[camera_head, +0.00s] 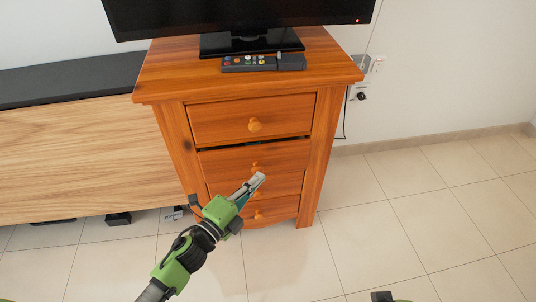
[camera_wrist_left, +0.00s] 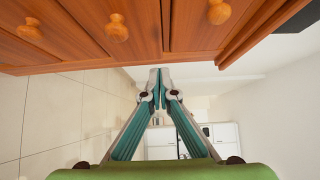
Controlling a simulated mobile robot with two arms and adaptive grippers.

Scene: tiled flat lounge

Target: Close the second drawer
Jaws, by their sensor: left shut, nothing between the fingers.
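The orange wooden cabinet (camera_head: 318,150) has a column of drawers with round knobs. The second drawer (camera_head: 285,160) sits below the top drawer (camera_head: 290,118) and stands slightly out, with a dark gap along its upper edge. My left gripper (camera_head: 260,178) is shut and empty, in front of the second drawer's face and partly hiding it and the lower knobs. In the left wrist view, the shut fingertips (camera_wrist_left: 160,70) are near the drawer fronts, beside the second drawer's knob (camera_wrist_left: 117,28). Contact with the drawer cannot be told. My right gripper's fingers are out of view.
A television (camera_head: 240,15) and a remote control (camera_head: 262,62) are on the cabinet top. A low wooden unit (camera_head: 80,150) with a dark top adjoins the cabinet on the left. A wall socket (camera_head: 377,64) and cable are at the right.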

